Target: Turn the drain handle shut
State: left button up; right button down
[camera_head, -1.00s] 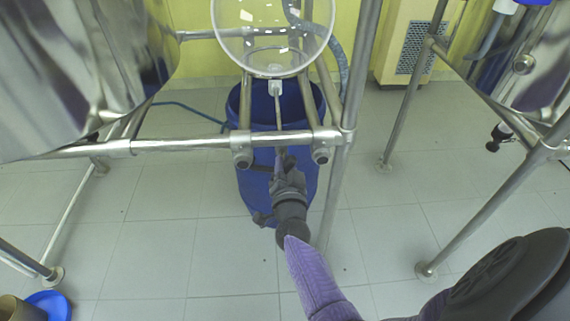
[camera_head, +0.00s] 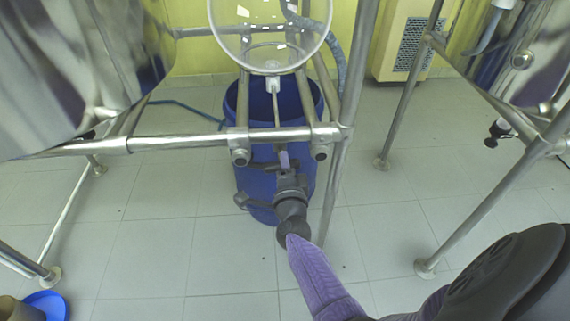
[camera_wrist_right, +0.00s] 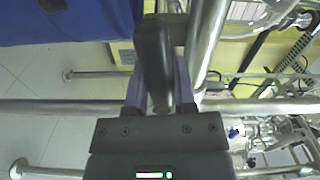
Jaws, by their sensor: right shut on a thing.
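A thin outlet stem (camera_head: 276,105) hangs from the glass vessel (camera_head: 268,35) above. My left gripper is not in view.
A blue drum (camera_head: 243,178) stands behind my right gripper. The steel frame's horizontal bar (camera_head: 180,142) and upright post (camera_head: 333,190) are close to it. Steel legs of another frame (camera_head: 405,110) stand at right. The tiled floor (camera_head: 150,240) in front is mostly clear.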

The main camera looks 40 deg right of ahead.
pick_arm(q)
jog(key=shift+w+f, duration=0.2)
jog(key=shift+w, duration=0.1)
pick_arm(e)
jog(key=shift+f+m, duration=0.15)
jog(key=shift+m, duration=0.55)
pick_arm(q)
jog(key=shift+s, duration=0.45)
pick_arm(e)
jog(key=shift+c, duration=2.2)
grip_release()
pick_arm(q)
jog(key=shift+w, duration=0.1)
